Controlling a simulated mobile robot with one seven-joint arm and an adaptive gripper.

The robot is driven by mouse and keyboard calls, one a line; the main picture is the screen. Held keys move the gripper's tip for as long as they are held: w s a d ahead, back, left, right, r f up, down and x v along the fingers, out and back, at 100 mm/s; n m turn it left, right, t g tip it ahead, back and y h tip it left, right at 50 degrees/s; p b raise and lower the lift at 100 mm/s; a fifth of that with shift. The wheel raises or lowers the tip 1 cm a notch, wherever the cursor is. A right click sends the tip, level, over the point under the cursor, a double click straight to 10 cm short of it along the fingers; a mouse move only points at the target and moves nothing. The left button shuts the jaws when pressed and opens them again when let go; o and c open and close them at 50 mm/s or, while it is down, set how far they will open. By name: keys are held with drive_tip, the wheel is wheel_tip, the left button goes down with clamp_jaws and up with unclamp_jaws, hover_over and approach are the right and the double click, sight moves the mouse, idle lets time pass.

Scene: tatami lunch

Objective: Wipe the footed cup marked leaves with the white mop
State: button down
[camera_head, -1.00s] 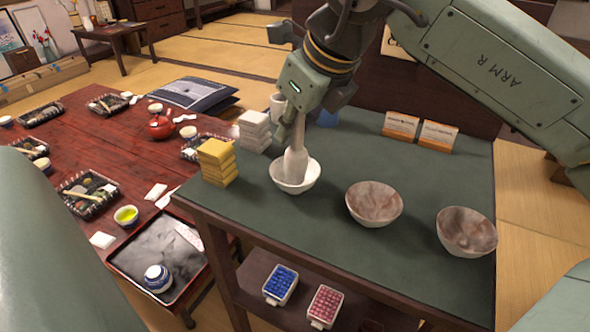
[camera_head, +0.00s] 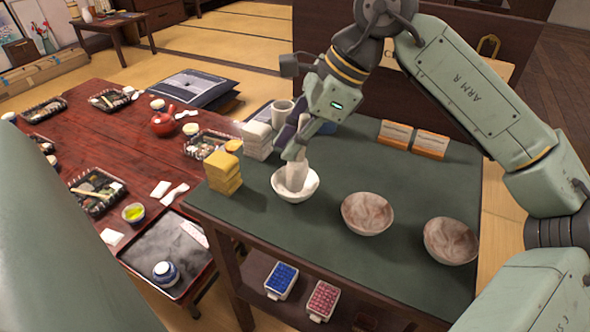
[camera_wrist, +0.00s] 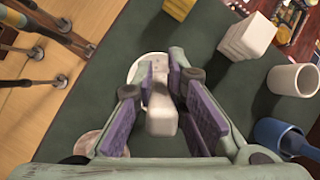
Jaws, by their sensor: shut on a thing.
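My gripper (camera_head: 300,143) is shut on the white mop (camera_head: 297,173), which points down with its head inside the leftmost bowl-shaped cup (camera_head: 281,190) on the green table. The mop (camera_wrist: 162,112) also shows between the purple finger pads (camera_wrist: 195,115) in the wrist view, over the pale cup (camera_wrist: 134,70). This cup looks mostly white. Two more such cups, the middle one (camera_head: 367,213) and the right one (camera_head: 450,241), have brownish smears inside. No leaf mark is legible on any cup, and their feet are hidden.
Yellow sponges (camera_head: 223,173) and a white stack (camera_head: 257,139) stand left of the cup. A grey-white mug (camera_wrist: 294,80) and blue vessel (camera_wrist: 283,133) stand behind. Two orange-white cards (camera_head: 413,138) stand at the back. The green table (camera_head: 340,270) is clear in front.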

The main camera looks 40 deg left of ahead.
drive_tip(key=shift+f+m+t+y+b, duration=0.35)
drive_tip(key=shift+m+t+b, duration=0.25)
drive_tip(key=shift+m+b, duration=0.6)
drive_tip(key=m+t+b, duration=0.1)
drive_tip(key=m, duration=0.1)
drive_tip(key=m+t+b, duration=0.1)
drive_tip(key=m+b, duration=0.1)
drive_tip(key=shift+w+m+y, duration=0.1)
drive_tip(key=shift+m+y, duration=0.15)
drive_tip(key=shift+m, duration=0.05)
drive_tip(key=m+t+b, duration=0.1)
drive_tip(key=m, duration=0.1)
drive_tip(key=m+t+b, duration=0.1)
drive_tip(key=m, duration=0.1)
drive_tip(key=shift+a+r+m, duration=0.15)
drive_tip(key=shift+r+m, duration=0.05)
drive_tip(key=shift+m, duration=0.1)
drive_tip(key=shift+r+m+t+h+b, duration=0.2)
drive_tip(key=shift+m+t+h+b, duration=0.2)
drive_tip(key=shift+m+t, duration=0.45)
drive_tip(key=shift+r+g, duration=0.1)
drive_tip(key=shift+g, duration=0.15)
